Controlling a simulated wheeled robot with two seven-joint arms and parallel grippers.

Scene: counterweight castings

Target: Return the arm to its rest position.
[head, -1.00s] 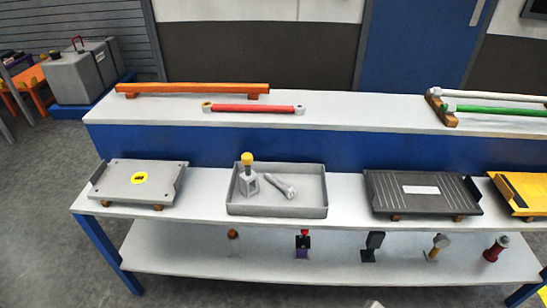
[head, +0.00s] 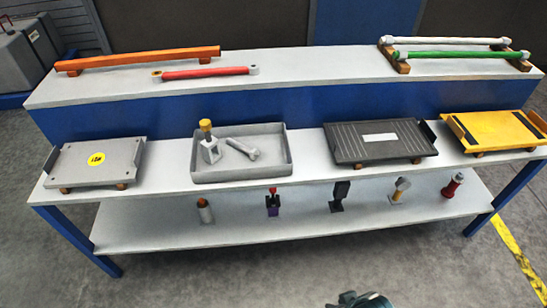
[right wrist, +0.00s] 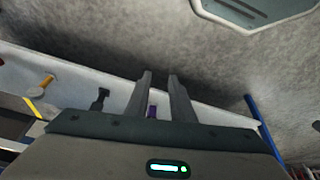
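My right gripper (right wrist: 160,76) shows in the right wrist view with its two grey fingers apart and nothing between them. Behind the fingers is the pale lower shelf of the bench. A small dark teal part shows at the bottom edge of the head view; I cannot tell which part it is. My left gripper is in no view.
A two-tier blue and white bench (head: 340,104) fills the head view. It bears a grey plate (head: 95,163), a grey tray (head: 240,174), a black plate (head: 375,142) and a yellow plate (head: 500,130). Several small tools stand on the lower shelf (head: 150,225). Floor in front is clear.

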